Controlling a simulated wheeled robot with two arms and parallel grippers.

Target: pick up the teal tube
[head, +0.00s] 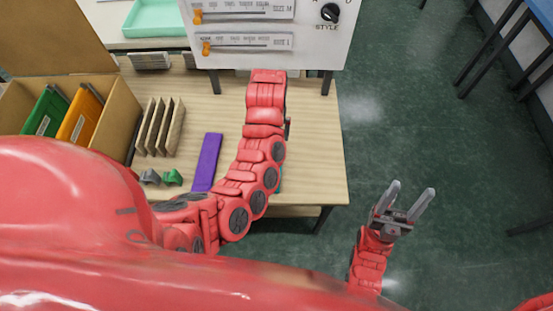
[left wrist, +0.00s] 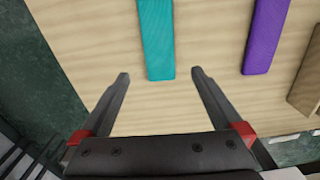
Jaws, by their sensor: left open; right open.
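The teal tube (left wrist: 157,40) lies flat on the wooden table in the left wrist view, its near end between the fingertip lines of my left gripper (left wrist: 160,74). The left gripper is open, with one finger to each side of that end and nothing held. I cannot tell the height of the fingers above the table. In the head view my left arm covers most of the teal tube, and only a sliver (head: 280,180) shows at the arm's right side. The left gripper's fingers are hidden there. My right gripper (head: 413,190) is open and empty over the floor, right of the table.
A purple tube (head: 206,162) lies beside the teal one; it also shows in the left wrist view (left wrist: 265,38). Several brown upright pieces (head: 160,127), small grey and green pieces (head: 172,177) and a cardboard box (head: 122,118) stand left. A control panel (head: 272,62) stands behind.

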